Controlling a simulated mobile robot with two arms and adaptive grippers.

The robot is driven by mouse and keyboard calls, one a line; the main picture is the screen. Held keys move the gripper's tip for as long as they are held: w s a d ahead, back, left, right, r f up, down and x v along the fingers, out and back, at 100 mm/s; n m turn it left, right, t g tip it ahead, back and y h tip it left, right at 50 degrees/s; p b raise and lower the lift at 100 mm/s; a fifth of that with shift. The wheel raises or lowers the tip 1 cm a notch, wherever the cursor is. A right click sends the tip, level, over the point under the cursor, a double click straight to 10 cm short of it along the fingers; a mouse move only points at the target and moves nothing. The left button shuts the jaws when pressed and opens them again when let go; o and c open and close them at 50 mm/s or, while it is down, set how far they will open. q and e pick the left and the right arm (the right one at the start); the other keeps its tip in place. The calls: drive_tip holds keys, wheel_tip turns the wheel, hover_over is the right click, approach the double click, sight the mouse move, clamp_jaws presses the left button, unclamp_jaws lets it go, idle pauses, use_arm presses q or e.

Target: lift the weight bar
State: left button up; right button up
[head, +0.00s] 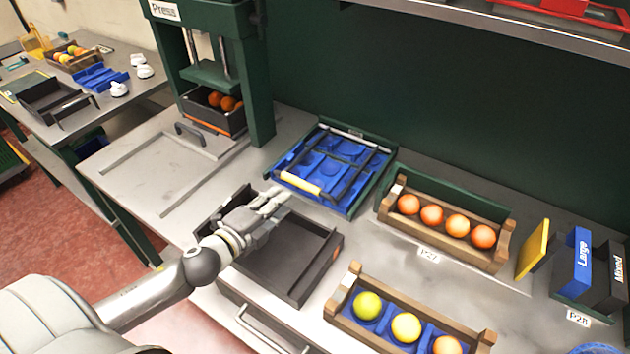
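The weight bar (301,182), a dark frame with a pale cream handle along its front, lies over a blue compartmented tray (352,205) in a green-backed sorter at the middle of the bench. My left gripper (278,199) reaches in from the left, just in front of the handle's left end. Its pale fingers look a little apart and hold nothing that I can see. Whether a fingertip touches the handle cannot be told. My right gripper is not in view.
A black open tray (297,298) lies below my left gripper. Wooden crates hold brownish oranges (457,225) and yellow-green fruit (406,327) at the right. A green press (259,90) stands behind left. Bins labelled Large (578,262) and Mixed stand far right.

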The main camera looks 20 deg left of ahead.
sight(298, 185)
use_arm(q)
drive_tip(key=shift+f, duration=0.1)
drive_tip(key=shift+r, duration=0.2)
drive_tip(key=shift+r+p+x, duration=0.2)
drive_tip(key=shift+p+x, duration=0.25)
drive_tip(key=shift+x, duration=0.5)
drive_tip(key=p+x, duration=0.1)
drive_tip(key=x, duration=0.6)
drive_tip(key=shift+f, duration=0.1)
drive_tip(key=shift+w+d+f+p, duration=0.1)
drive_tip(key=shift+w+f+p, duration=0.15)
drive_tip(key=shift+w, duration=0.35)
clamp_jaws()
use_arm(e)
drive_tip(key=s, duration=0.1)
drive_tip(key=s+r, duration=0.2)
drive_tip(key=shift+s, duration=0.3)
